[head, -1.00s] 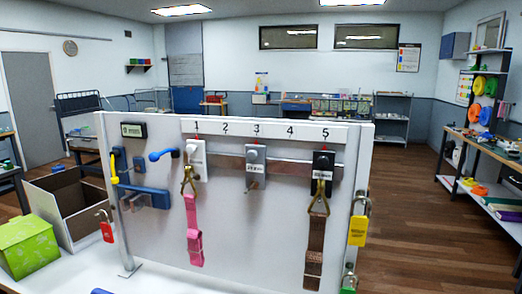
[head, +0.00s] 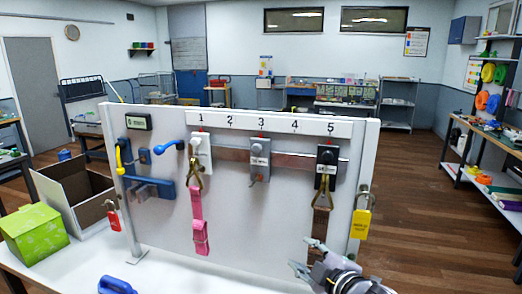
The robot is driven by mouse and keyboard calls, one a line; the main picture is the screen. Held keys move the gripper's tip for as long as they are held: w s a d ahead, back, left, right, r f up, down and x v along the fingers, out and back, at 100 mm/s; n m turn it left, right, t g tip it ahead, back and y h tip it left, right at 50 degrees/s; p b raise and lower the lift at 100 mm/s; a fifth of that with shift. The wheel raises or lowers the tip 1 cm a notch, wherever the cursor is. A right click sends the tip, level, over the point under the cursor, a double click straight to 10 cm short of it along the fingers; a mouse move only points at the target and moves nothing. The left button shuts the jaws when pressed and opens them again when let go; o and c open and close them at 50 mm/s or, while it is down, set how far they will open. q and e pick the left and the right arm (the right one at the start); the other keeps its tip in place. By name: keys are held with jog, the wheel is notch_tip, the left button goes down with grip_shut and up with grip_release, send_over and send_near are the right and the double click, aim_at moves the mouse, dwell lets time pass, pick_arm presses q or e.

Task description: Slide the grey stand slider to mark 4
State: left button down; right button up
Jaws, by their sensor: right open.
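The grey stand slider (head: 260,158) sits on the metal rail (head: 232,154) of the upright white panel, below mark 3 of the number strip (head: 278,123). It carries a small white label and nothing hangs from it. A white slider (head: 201,150) is below mark 1, with a brass hook and pink strap (head: 200,225). A black slider (head: 326,160) is at mark 5, with a brass hook and brown strap (head: 321,222). My right gripper (head: 306,256) is open and empty, low in front of the panel, below and right of the grey slider. My left gripper is out of view.
A blue lever (head: 167,146) and blue bracket (head: 150,187) are on the panel's left. A red padlock (head: 113,216) and yellow padlock (head: 361,224) hang at its sides. An open cardboard box (head: 75,195), a green box (head: 34,232) and a blue object (head: 115,285) are at left.

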notch_tip(320, 180, up, 11)
jog(key=a+n+t+y, duration=0.1)
jog(key=n+t+y, duration=0.1)
jog(key=n, duration=0.2)
jog(key=n+y, duration=0.2)
jog(key=n, duration=0.2)
send_near(258, 151)
jog(key=p+x, duration=0.6)
jog(key=x, duration=0.2)
jog(key=shift+w+a+r, duration=0.15)
jog(key=shift+w+a, duration=0.05)
jog(key=shift+w, duration=0.05)
jog(key=shift+c, duration=0.2)
grip_shut()
